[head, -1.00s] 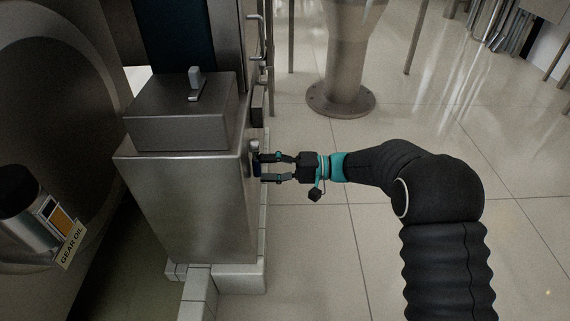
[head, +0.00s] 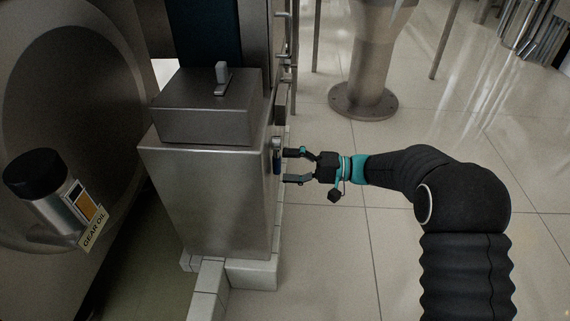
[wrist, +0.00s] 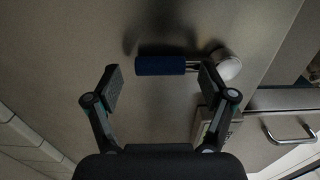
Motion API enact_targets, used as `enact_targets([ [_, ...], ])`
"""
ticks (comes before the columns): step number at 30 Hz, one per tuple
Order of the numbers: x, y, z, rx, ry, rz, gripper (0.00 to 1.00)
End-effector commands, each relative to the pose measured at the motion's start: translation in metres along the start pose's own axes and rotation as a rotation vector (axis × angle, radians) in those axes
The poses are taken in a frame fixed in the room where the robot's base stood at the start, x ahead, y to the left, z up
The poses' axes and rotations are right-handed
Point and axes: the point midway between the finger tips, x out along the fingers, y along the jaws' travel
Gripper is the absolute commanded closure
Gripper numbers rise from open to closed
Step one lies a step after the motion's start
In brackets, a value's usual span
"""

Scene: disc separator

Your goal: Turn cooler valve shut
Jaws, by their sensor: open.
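The cooler valve has a blue grip (wrist: 160,65) and a round metal hub (wrist: 226,65) on the steel cabinet's side face. In the head view the valve's blue handle (head: 277,161) hangs down along that face, seen edge-on. My gripper (head: 285,167) is open just to the right of the handle. In the wrist view my gripper (wrist: 158,85) has its fingers spread, with the blue grip just beyond the tips.
The steel cabinet (head: 205,200) stands on a white tiled plinth (head: 252,274). A gear oil container (head: 45,195) is at the left. A round pedestal base (head: 363,100) stands on the floor behind. A metal handle (wrist: 290,130) is at the wrist view's right.

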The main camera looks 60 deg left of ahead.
Motion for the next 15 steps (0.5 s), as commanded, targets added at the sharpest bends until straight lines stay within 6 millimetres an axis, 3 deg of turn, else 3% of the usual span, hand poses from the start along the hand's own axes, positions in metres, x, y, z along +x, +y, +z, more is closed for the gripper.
enact_targets([
  [15,-0.09,0.001,-0.001,0.0,0.001,0.001,0.18],
])
